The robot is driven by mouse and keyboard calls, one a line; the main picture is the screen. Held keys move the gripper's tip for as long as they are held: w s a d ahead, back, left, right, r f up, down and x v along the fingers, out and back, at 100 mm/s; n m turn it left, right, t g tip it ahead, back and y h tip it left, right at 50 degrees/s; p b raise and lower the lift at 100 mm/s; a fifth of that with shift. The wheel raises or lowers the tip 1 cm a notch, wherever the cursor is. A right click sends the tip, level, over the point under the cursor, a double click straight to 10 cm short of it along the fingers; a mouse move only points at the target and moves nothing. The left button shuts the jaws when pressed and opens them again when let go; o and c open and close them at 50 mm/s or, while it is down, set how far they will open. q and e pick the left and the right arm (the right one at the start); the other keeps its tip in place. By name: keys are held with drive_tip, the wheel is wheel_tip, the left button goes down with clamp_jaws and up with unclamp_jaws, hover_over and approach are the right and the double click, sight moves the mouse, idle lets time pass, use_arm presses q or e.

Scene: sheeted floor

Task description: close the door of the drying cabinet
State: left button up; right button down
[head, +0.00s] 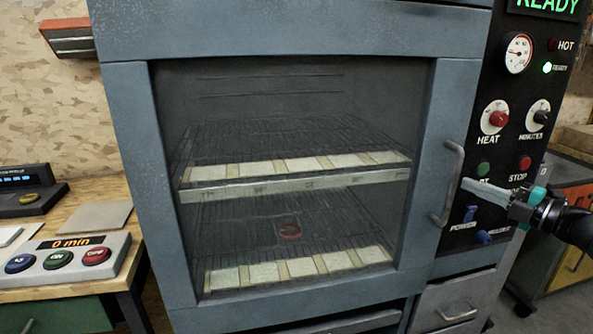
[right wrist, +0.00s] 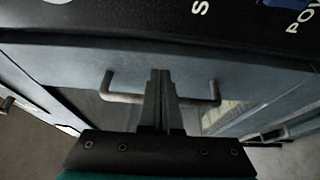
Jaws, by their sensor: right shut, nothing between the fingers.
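The drying cabinet (head: 290,30) is blue-grey and fills the middle of the head view. Its glass-fronted door (head: 138,150) looks flush or nearly flush with the front; I cannot make out a clear gap. The door's vertical bar handle (head: 452,182) is on its right side and shows crosswise in the right wrist view (right wrist: 128,97). My right gripper (head: 466,184) is shut and empty, its fingers pointing left at the handle's lower half. In the right wrist view the fingers (right wrist: 160,76) overlap the handle's middle; contact cannot be told. My left gripper is not in view.
The control panel (head: 500,140), with knobs, buttons and a green READY display, is right of the door. A wooden table (head: 70,225) with a timer box (head: 65,260) stands close on the left. A drawer (head: 455,300) is below the cabinet.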

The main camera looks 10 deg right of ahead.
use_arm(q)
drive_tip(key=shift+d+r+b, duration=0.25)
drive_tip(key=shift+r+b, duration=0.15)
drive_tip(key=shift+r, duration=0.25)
use_arm(e)
drive_tip(key=s+d, duration=0.7)
drive_tip(key=d, duration=0.1)
drive_tip(key=shift+s+d+f, duration=0.2)
drive_tip(key=shift+s+d, duration=0.05)
